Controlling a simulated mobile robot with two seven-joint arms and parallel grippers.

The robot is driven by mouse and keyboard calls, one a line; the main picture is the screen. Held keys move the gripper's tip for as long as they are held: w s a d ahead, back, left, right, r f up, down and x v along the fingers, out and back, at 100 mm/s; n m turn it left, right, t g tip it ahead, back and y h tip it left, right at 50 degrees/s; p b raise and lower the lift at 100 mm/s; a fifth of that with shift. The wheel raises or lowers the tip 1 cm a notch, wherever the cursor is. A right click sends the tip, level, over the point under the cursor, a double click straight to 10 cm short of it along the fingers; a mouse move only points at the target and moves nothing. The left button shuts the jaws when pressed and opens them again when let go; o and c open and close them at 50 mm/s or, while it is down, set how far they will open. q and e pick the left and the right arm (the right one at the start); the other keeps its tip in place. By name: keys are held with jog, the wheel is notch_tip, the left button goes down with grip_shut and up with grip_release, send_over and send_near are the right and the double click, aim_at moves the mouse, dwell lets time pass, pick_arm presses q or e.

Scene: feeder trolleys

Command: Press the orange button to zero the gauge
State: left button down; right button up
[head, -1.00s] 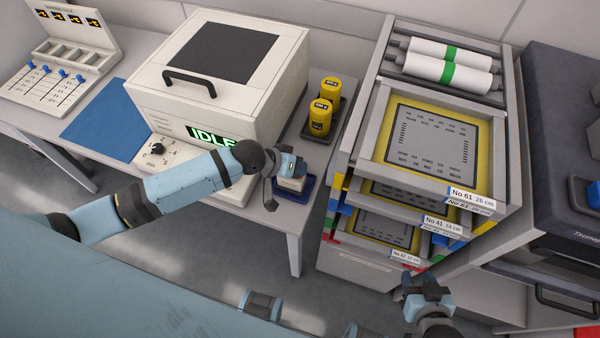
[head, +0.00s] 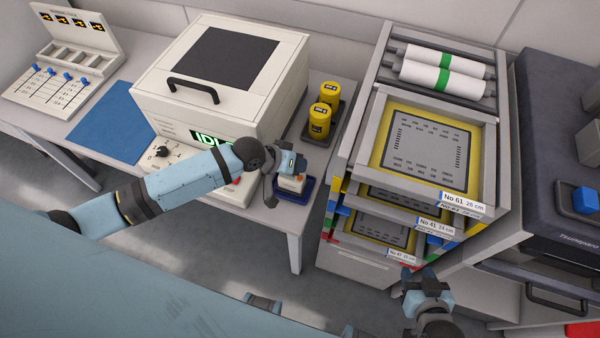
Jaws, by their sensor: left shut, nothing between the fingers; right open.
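A small white block with a bit of orange on top (head: 298,179) sits in a blue tray (head: 307,193) at the table's front right corner. It looks like the gauge with its orange button, but it is small and partly covered by my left gripper. My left gripper (head: 291,166) is shut and empty, just above and behind the block from this view. I cannot tell whether it touches the button. My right gripper (head: 425,278) is open and empty, low in front of the tray rack.
A white machine (head: 262,95) with a green display stands behind my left arm. Two yellow jars (head: 319,121) stand in a dark tray beside it. A rack (head: 352,130) of framed stencils stands to the right. A blue mat (head: 105,128) lies left.

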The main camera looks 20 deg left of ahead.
pick_arm(q)
notch_tip(320, 180, up, 4)
jog(key=p, duration=0.3)
jog(key=shift+f, duration=0.3)
pick_arm(e)
notch_tip(320, 180, up, 4)
jog(key=shift+r, duration=0.1)
jog(key=shift+f, duration=0.25)
pick_arm(q)
jog(key=shift+s+d, duration=0.15)
jog(key=shift+s, duration=0.05)
jog(key=s+a+f+m+t+y, duration=0.1)
jog(key=s+a+t+y, duration=0.1)
jog(key=s, duration=0.6)
jog(key=s+a+f+m+t+y, duration=0.1)
jog(key=s+a+f+t, duration=0.1)
jog(key=s, duration=0.7)
jog(key=shift+s+a+f+t+y, duration=0.15)
jog(key=shift+a+t+y, duration=0.25)
jog(key=shift+a+t, duration=0.15)
pick_arm(e)
jog(key=shift+d, duration=0.25)
